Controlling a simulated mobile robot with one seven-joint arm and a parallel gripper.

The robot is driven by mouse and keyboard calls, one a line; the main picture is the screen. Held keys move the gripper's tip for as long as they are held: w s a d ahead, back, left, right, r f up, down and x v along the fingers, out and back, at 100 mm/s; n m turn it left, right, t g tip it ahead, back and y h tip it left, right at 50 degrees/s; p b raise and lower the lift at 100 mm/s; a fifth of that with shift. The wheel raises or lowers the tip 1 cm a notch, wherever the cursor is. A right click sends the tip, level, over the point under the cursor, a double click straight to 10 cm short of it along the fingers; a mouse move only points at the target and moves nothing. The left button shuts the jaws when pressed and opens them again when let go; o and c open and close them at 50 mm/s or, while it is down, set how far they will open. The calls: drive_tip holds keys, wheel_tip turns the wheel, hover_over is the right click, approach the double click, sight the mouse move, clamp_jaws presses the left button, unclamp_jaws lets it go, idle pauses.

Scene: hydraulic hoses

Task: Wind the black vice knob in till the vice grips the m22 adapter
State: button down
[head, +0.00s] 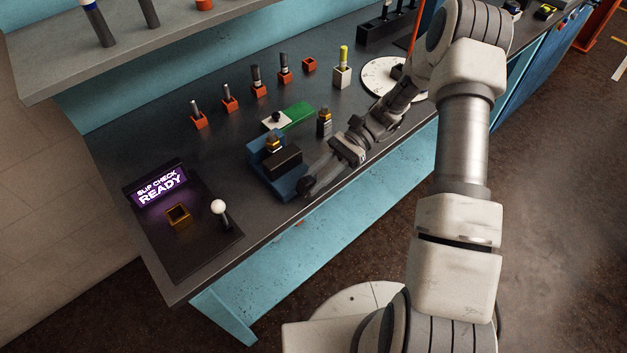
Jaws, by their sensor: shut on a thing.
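The blue vice (262,178) stands near the front edge of the bench, with a black jaw block (284,160) on its front side. A brass-coloured fitting, apparently the m22 adapter (273,143), stands upright between the jaws. I cannot tell whether the jaw touches it. My gripper (311,186) reaches in from the right at the vice's front right side. It is shut on the black vice knob, which its fingers largely hide.
A second brass-topped fitting (324,121) stands behind my wrist, near a green and white block (292,116). Several orange holders (229,104) line the back. A slip-check panel (162,187) with a white-knobbed lever (219,208) is left. Bare bench lies between panel and vice.

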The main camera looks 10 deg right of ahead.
drive_tip(key=shift+f+g+y, duration=0.15)
drive_tip(key=shift+g+y, duration=0.25)
drive_tip(key=shift+y, duration=0.1)
drive_tip(key=shift+b, duration=0.35)
drive_tip(key=c, duration=0.7)
unclamp_jaws()
drive_tip(key=shift+o, duration=0.2)
drive_tip(key=v, duration=0.5)
drive_tip(key=b+v, duration=0.1)
drive_tip(key=v, duration=0.9)
drive_tip(key=shift+f, duration=0.25)
drive_tip(key=shift+p+v, duration=0.3)
drive_tip(key=shift+v, duration=0.9)
